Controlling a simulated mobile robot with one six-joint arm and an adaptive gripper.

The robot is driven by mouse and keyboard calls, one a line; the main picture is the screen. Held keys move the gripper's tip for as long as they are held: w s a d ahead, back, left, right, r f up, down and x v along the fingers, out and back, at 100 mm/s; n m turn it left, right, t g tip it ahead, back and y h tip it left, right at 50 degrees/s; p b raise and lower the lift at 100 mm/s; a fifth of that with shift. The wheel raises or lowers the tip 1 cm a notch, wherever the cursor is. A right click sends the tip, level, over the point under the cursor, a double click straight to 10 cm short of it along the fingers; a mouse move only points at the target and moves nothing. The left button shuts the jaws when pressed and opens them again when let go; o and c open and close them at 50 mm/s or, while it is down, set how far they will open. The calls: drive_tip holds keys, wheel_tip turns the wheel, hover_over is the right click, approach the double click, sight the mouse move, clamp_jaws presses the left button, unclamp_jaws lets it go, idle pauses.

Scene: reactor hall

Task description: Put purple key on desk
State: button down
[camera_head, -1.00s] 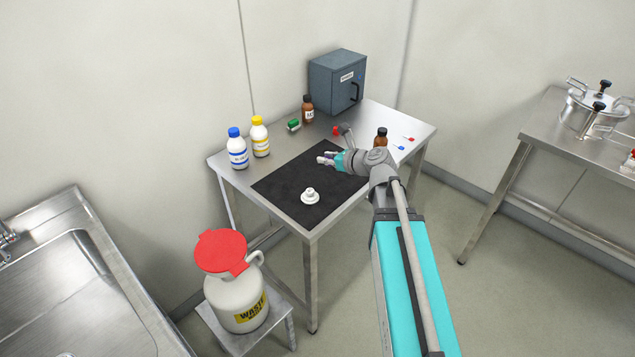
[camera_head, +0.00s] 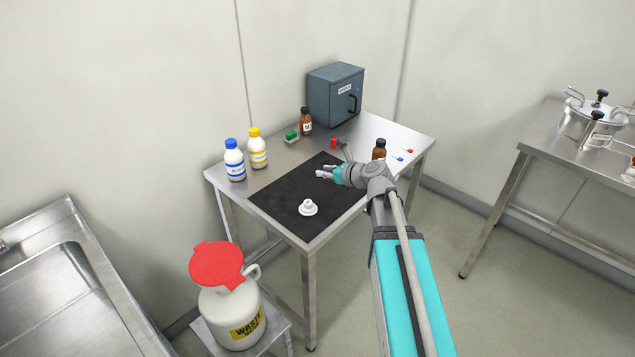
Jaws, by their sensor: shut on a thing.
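The metal desk (camera_head: 400,130) stands against the wall, with a black mat (camera_head: 275,195) on its top. My gripper (camera_head: 322,174) is over the back right part of the mat, pointing left. It is shut on a small purple piece, which looks like the purple key (camera_head: 321,175). Only a bit of it shows between the fingertips, and the rest is too small or hidden. I cannot tell whether it touches the mat. A red key (camera_head: 409,151) and a blue key (camera_head: 398,158) lie on the desk's right side.
A white round piece (camera_head: 308,207) sits on the mat. Blue-capped (camera_head: 234,162) and yellow-capped (camera_head: 257,150) bottles stand left.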

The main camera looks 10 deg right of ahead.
drive_tip(key=w+f+b, duration=0.2)
drive_tip(key=w, duration=0.2)
drive_tip(key=w+f+b, duration=0.3)
drive_tip(key=w, duration=0.1)
drive_tip(key=w+f+b, duration=0.3)
drive_tip(key=shift+w+d+f, duration=0.1)
drive_tip(key=shift+w+f, duration=0.1)
drive_tip(key=shift+w, duration=0.2)
drive_tip(key=shift+w+f+b, duration=0.45)
drive_tip(key=shift+f+b, duration=1.6)
drive_tip(key=shift+f, duration=0.15)
drive_tip(key=c, duration=0.5)
unclamp_jaws()
